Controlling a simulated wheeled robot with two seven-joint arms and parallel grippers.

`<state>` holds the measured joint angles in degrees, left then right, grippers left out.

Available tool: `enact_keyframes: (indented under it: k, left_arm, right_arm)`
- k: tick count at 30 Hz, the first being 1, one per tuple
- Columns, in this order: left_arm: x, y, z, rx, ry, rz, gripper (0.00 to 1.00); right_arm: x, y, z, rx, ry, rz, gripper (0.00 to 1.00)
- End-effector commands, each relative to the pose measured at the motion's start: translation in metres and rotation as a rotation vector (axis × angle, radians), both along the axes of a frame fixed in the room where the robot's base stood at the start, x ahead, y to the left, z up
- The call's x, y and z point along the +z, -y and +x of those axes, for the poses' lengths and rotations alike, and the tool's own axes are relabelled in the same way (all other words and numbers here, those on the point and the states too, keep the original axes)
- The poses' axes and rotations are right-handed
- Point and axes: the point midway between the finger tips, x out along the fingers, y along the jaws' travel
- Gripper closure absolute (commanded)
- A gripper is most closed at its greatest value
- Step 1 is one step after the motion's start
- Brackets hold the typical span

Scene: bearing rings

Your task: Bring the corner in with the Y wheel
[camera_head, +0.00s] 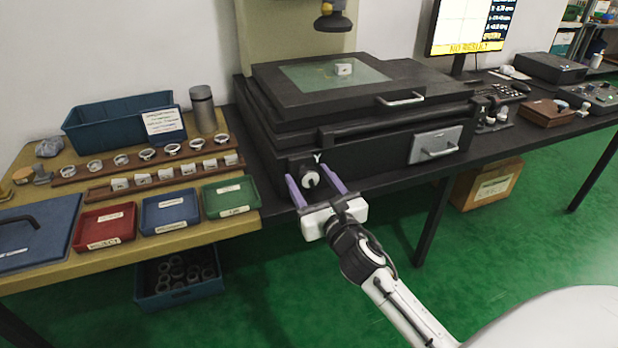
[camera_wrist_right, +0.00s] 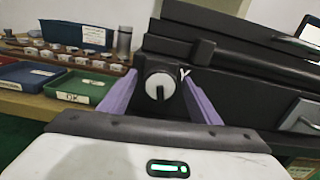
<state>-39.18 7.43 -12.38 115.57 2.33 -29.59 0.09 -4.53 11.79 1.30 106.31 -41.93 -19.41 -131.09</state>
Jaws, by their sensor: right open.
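In the right wrist view the Y wheel (camera_wrist_right: 160,86) sits between the spread fingers (camera_wrist_right: 160,95), with visible gaps at both sides. My left gripper is not in view.
A monitor (camera_head: 468,25) showing "NO RESULT" stands behind at right. A handled front panel (camera_head: 436,145) is right of the wheel. Red, blue and green trays (camera_head: 229,196) and racks of rings are on the left table. A camera head (camera_head: 333,18) hangs above the stage.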

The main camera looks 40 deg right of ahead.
Motion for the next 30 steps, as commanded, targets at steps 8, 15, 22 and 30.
enact_keyframes:
  k: [8,15,22,30]
  left_arm:
    - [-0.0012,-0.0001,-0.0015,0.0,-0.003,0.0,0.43]
    - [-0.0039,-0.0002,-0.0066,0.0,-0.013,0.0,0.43]
    - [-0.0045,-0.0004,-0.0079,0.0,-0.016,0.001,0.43]
    - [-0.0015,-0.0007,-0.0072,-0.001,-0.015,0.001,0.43]
  right_arm:
    - [0.0,0.0018,0.0069,0.0,0.0,-0.001,0.43]
    - [0.0,0.0017,0.0066,0.0,0.0,0.0,0.67]
    - [0.0,0.0015,0.0064,0.0,0.0,0.003,0.84]
    - [0.0003,0.0015,0.0064,0.0,0.016,0.072,0.84]
